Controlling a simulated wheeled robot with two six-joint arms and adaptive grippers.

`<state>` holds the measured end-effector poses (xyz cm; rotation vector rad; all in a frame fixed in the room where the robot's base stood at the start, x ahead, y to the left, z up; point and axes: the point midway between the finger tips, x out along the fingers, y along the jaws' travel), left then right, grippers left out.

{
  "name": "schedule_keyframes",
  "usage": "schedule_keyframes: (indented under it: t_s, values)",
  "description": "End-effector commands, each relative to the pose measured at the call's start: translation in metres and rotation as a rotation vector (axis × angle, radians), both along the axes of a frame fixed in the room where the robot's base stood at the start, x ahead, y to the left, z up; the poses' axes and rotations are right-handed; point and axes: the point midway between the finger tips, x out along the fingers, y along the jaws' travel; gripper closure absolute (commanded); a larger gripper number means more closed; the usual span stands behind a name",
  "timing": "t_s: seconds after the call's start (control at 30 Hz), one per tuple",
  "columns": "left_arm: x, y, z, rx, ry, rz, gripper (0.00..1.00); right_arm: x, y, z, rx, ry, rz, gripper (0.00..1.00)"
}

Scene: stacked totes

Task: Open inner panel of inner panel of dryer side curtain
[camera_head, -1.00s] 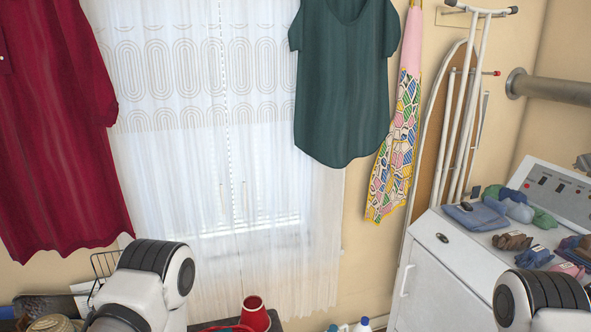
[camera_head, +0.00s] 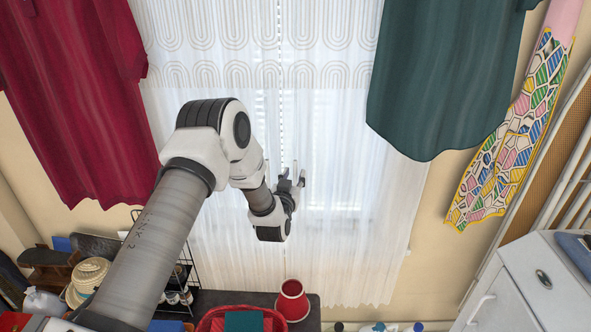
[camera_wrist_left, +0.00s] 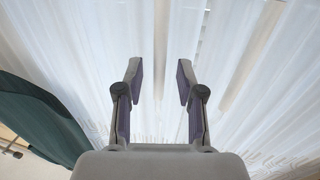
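The white sheer curtain (camera_head: 350,130) hangs over the window, with a band of looped ovals near its top. Its two panels appear to meet near a vertical line in the middle, where window blinds show through. My left gripper (camera_head: 292,178) is in front of the curtain's middle. In the left wrist view my left gripper (camera_wrist_left: 158,78) is open, its two fingers apart and pointing at the curtain (camera_wrist_left: 100,40). Nothing is between the fingers. Whether the fingertips touch the fabric I cannot tell. My right gripper is not in view.
A dark red garment (camera_head: 75,100) hangs at left and a green top (camera_head: 445,80) at right, which also shows in the left wrist view (camera_wrist_left: 40,115). A patterned apron (camera_head: 505,150) hangs farther right. A red cone-shaped container (camera_head: 292,300) and red basket (camera_head: 215,318) stand below. The white dryer (camera_head: 520,290) is lower right.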

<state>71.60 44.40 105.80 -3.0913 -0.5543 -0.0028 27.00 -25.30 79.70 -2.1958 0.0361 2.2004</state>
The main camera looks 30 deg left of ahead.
Motion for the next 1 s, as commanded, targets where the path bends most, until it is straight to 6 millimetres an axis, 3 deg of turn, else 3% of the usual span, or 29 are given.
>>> schedule_keyframes:
  t_s: [0.13, 0.37, 0.4, 0.5, 0.8, 1.0]
  values:
    - [0.017, 0.006, 0.001, 0.000, 0.001, 0.000, 0.62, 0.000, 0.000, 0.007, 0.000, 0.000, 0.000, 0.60]
    - [0.020, 0.007, -0.002, -0.001, 0.004, -0.001, 0.62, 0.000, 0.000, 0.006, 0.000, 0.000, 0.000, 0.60]
    - [0.020, 0.007, -0.002, -0.001, 0.004, -0.001, 0.66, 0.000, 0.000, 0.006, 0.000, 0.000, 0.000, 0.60]
    - [0.020, 0.007, -0.002, -0.001, 0.004, -0.001, 1.00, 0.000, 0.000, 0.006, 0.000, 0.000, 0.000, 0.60]
    - [0.021, 0.005, -0.002, -0.001, 0.003, -0.001, 1.00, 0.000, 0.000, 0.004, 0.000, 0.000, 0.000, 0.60]
    - [0.031, -0.013, -0.004, 0.000, 0.000, -0.004, 1.00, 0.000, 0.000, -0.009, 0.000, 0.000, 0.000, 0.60]
